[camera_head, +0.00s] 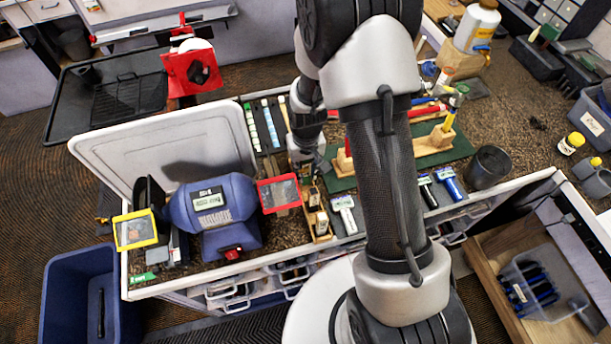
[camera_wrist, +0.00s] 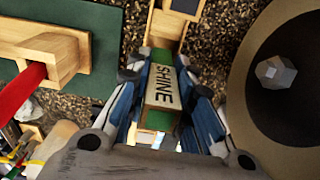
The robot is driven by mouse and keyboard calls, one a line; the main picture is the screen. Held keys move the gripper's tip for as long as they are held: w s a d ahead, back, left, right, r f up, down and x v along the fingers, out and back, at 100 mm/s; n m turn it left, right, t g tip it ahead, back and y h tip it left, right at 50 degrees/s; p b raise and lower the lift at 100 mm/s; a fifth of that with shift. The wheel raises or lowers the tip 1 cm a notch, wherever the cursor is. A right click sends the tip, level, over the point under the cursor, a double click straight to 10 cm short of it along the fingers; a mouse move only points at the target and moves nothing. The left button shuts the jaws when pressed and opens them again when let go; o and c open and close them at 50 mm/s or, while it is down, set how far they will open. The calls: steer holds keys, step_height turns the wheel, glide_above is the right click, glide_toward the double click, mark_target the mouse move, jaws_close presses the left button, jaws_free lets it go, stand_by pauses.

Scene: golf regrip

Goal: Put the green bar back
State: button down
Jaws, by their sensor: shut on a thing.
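The green bar (camera_wrist: 158,118) has a tan wrapper reading "SHINE" and green ends. In the wrist view it sits between the two fingers of my gripper (camera_wrist: 162,88), which is shut on it. A wooden rack (camera_wrist: 154,33) lies just beyond the bar's far end, with a dark block in it. I cannot tell whether the bar touches the rack or is above it. In the head view my gripper (camera_head: 306,165) is over the bench, just behind the wooden rack (camera_head: 320,238). The bar is hardly visible there.
A blue bench grinder (camera_head: 213,205) stands left of the rack; a round wheel (camera_wrist: 275,72) is close on the right in the wrist view. A green mat (camera_wrist: 99,32) with a wooden block (camera_wrist: 48,48) and red shaft lies left. A dark cup (camera_head: 488,167) stands farther right.

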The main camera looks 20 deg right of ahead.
mark_target(305, 176)
steer(key=shift+f, duration=1.8)
steer(key=shift+f, duration=0.1)
steer(key=c, duration=1.4)
jaws_free()
